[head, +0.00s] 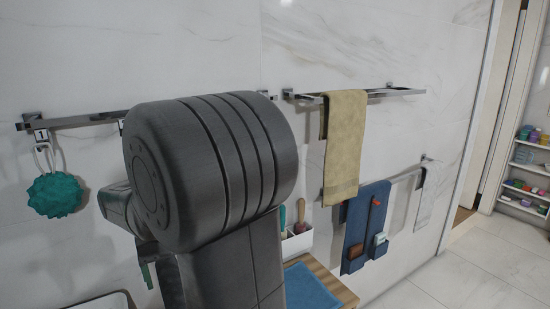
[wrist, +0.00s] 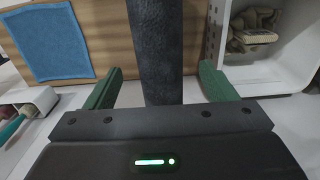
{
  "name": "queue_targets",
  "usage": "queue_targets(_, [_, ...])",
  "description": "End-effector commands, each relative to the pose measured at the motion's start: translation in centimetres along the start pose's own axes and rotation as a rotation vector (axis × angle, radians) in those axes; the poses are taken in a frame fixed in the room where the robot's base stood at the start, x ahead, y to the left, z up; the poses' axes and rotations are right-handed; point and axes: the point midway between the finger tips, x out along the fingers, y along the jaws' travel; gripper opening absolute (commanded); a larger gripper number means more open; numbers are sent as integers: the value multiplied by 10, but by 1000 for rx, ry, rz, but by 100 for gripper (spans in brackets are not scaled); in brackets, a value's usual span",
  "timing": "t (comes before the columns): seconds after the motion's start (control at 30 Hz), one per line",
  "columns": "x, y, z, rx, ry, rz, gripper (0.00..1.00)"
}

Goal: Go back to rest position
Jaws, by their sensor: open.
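My gripper (wrist: 157,92) shows in the wrist view with its two green fingers spread wide apart. Nothing is held between them. A dark column, which looks like part of my own body, rises behind the gap between the fingers. In the head view my large dark grey arm link fills the middle and hides much of the wall and counter behind it. Only a small green piece at the link's lower left could be a finger there; the rest of the gripper is hidden.
A teal sponge (head: 54,195) hangs at left. A yellow towel (head: 345,148) and a blue organizer (head: 366,228) hang on the right wall. A blue cloth (head: 310,288) lies on a wooden surface (head: 333,278). Open floor (head: 470,275) shows at right.

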Motion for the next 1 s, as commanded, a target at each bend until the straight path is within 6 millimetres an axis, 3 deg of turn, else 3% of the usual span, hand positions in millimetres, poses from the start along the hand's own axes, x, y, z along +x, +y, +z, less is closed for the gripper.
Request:
queue_targets(0.37, [-79,0,0,0,3,-1,78])
queue_targets(0.43, [-57,0,1,0,-6,1,78])
queue_targets(1.0, [58,0,1,0,-5,1,78])
